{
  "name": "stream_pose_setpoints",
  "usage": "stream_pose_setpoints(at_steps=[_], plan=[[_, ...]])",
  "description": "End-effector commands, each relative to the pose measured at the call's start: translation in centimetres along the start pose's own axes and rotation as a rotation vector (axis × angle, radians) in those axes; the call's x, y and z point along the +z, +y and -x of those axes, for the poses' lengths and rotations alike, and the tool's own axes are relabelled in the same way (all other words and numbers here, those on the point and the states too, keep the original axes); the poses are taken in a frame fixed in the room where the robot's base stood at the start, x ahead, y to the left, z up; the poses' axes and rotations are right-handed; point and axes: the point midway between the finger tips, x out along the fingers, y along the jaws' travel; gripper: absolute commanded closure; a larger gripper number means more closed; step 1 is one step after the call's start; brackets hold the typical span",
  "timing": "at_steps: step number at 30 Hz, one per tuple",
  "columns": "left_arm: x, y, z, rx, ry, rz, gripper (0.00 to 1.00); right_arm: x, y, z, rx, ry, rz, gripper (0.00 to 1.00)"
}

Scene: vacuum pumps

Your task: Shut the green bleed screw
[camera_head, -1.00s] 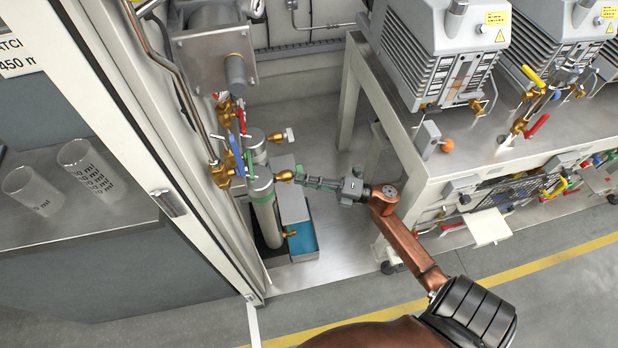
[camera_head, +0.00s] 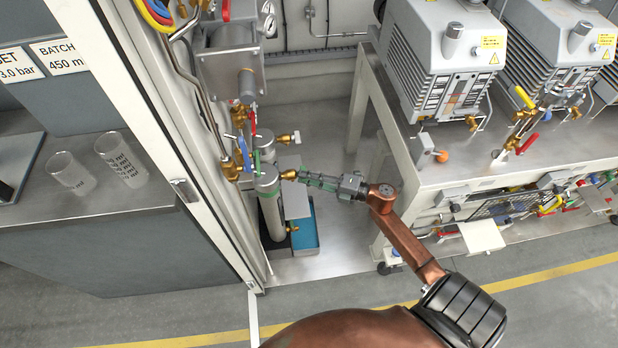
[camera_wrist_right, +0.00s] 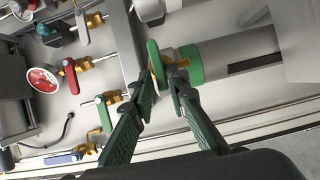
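In the head view the right gripper (camera_head: 300,177) reaches left to a brass fitting (camera_head: 289,174) beside the upright cylinder (camera_head: 271,212). Its fingertips are too small there to read. My left gripper is not in view.
Red (camera_wrist_right: 70,77), green (camera_wrist_right: 104,113) and blue (camera_wrist_right: 62,158) valve handles lie close by at left in the wrist view. A cabinet frame post (camera_head: 160,150) stands left of the cylinder. A pump bench (camera_head: 440,170) stands right.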

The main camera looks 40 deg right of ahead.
Motion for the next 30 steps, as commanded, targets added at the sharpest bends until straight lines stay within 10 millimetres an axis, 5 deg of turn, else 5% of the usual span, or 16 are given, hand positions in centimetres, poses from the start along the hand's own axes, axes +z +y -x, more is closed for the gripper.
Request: stream_pose_setpoints(at_steps=[6, 30], plan=[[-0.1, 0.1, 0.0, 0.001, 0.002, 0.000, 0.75, 0.0, -0.1, 0.0, 0.001, 0.001, 0.001, 0.70], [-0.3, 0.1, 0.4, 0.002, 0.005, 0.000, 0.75, -0.1, -0.1, 1.6, 0.000, 0.004, 0.001, 0.70]])
